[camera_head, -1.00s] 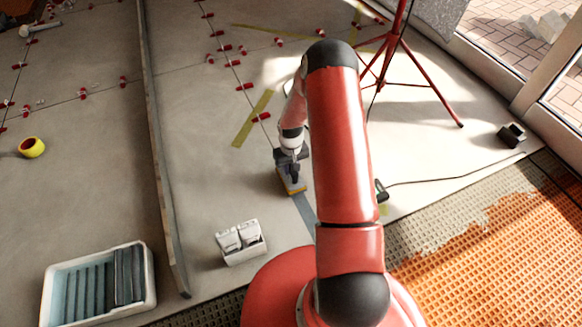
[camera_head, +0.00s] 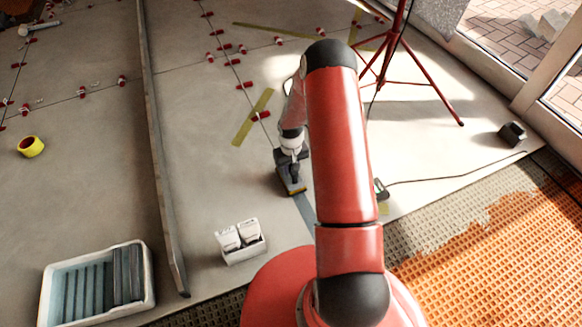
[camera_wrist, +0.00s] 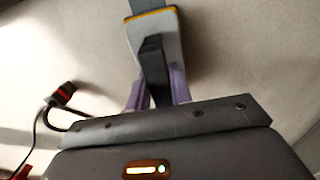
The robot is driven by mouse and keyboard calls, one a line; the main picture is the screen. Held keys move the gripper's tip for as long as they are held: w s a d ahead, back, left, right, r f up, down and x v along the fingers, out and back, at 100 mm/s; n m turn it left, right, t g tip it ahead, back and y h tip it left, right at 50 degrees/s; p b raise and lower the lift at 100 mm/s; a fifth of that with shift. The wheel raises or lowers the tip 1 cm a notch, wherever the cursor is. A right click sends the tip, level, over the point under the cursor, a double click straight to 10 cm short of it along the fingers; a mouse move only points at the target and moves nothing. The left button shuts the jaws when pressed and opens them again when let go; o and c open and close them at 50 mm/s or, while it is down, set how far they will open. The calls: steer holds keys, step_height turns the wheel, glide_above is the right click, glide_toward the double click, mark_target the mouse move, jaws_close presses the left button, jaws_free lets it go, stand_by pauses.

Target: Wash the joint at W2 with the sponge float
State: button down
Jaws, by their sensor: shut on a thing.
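My gripper (camera_head: 291,168) is shut on the handle of the sponge float (camera_head: 294,190), which has a yellow-orange edge and a pale body. In the wrist view the float (camera_wrist: 168,58) lies beyond my gripper (camera_wrist: 158,98), its dark handle between the fingers. The float is at the tile surface, over a grey-blue joint strip (camera_head: 305,209); whether it presses on the tile I cannot tell. The strip also shows past the float's far end in the wrist view (camera_wrist: 146,5). No W2 label is readable.
A washing tray (camera_head: 152,290) with a ribbed insert stands at the lower left. A white box (camera_head: 245,258) with two packs is nearer. A long straightedge (camera_head: 160,150) lies left of the float. A red tripod (camera_head: 425,80), a cable (camera_head: 455,178) and a dark block (camera_head: 512,134) are right.

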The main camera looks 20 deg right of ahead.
steer(key=shift+f, duration=0.2)
steer(key=shift+w, duration=0.15)
steer(key=shift+w+f+b, duration=0.15)
steer(key=shift+w+b, duration=0.35)
steer(key=shift+w, duration=0.3)
steer(key=shift+w, duration=0.1)
steer(key=shift+w, duration=0.85)
steer(key=shift+w, duration=0.1)
